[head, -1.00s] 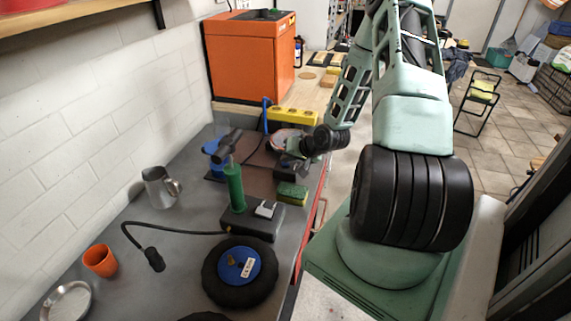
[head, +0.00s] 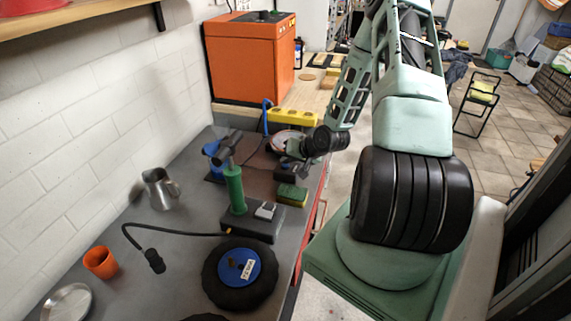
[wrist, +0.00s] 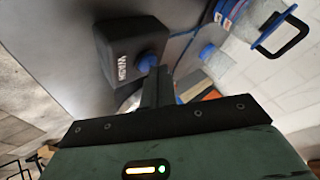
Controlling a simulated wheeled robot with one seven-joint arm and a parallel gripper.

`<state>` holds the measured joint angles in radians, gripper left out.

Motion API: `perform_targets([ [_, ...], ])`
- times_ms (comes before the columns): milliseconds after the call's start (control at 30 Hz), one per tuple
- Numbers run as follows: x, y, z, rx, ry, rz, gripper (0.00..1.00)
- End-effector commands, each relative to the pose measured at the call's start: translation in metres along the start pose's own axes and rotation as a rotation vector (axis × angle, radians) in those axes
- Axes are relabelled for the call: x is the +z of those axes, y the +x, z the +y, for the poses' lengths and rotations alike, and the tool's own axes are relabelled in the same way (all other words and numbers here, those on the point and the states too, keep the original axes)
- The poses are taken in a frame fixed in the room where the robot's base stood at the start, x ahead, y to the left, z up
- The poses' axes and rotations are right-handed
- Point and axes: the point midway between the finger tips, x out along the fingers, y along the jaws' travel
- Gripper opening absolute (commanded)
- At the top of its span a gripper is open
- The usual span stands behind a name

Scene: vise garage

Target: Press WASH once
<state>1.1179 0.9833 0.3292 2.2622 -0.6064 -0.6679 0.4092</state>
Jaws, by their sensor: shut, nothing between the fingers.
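In the wrist view, a dark box (wrist: 118,42) bears the white word WASH, with a round blue button (wrist: 147,62) on the side toward my fingers. My gripper (wrist: 160,72) is shut and empty, its narrow dark fingertips close to the blue button. I cannot tell whether they touch it. In the head view, my gripper (head: 290,163) is over the right edge of the grey bench, near a small dark block (head: 286,174). The WASH label is not readable there.
The grey bench (head: 110,235) holds a green-handled tool on a dark box (head: 250,222), a sponge (head: 292,195), a metal jug (head: 160,188), an orange cup (head: 100,262) and a black-and-blue wheel (head: 239,266). An orange machine (head: 250,60) and yellow power strip (head: 292,117) stand behind.

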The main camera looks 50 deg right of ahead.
Motion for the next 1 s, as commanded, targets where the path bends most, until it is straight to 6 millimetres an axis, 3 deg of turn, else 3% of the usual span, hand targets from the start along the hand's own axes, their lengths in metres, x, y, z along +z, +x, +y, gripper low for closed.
perform_targets([
  [567,-0.007,-0.009,-0.007,0.000,-0.001,0.001,0.00],
  [1000,-0.028,-0.038,-0.028,0.000,-0.001,0.001,0.00],
])
